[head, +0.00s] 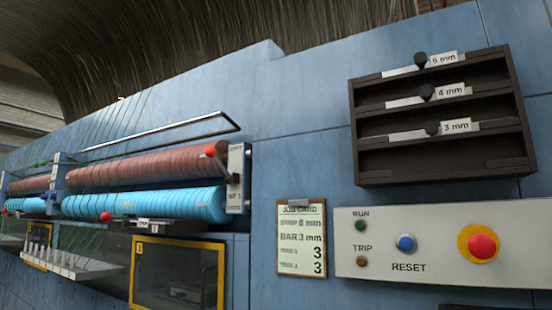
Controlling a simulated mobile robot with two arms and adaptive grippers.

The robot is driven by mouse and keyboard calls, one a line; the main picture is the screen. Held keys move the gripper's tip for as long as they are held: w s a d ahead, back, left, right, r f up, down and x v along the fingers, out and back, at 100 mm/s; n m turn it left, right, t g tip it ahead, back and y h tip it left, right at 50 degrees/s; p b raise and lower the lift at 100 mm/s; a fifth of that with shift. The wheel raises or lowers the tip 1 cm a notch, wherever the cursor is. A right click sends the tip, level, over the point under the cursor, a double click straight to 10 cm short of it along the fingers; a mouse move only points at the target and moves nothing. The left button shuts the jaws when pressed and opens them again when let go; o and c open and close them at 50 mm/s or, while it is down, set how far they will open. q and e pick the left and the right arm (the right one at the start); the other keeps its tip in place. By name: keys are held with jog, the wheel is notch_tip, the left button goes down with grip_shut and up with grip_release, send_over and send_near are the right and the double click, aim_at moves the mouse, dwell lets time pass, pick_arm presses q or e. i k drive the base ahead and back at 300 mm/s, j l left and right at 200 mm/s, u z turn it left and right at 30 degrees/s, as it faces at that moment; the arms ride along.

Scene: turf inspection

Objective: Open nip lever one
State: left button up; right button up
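A pale end plate (235,180) at the right end of the roller pair carries small lettering that seems to read NIP 1, with smaller marks at top and bottom too fine to read surely. A short dark lever with a red ball knob (211,151) stands at the plate's upper left, its knob in front of the brown upper roller (150,168). The blue lower roller (150,204) runs close below the brown one. Neither of my grippers shows in the head view.
A metal rail (165,130) juts out above the rollers. Below are a yellow-framed window (180,308) and a comb of white pegs (68,262). A job card (301,240), a control panel (400,220) with red stop button (482,246), and a dark gauge rack (440,165) are at right.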

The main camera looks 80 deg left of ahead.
aim_at(210, 152)
jog(key=u, duration=2.95)
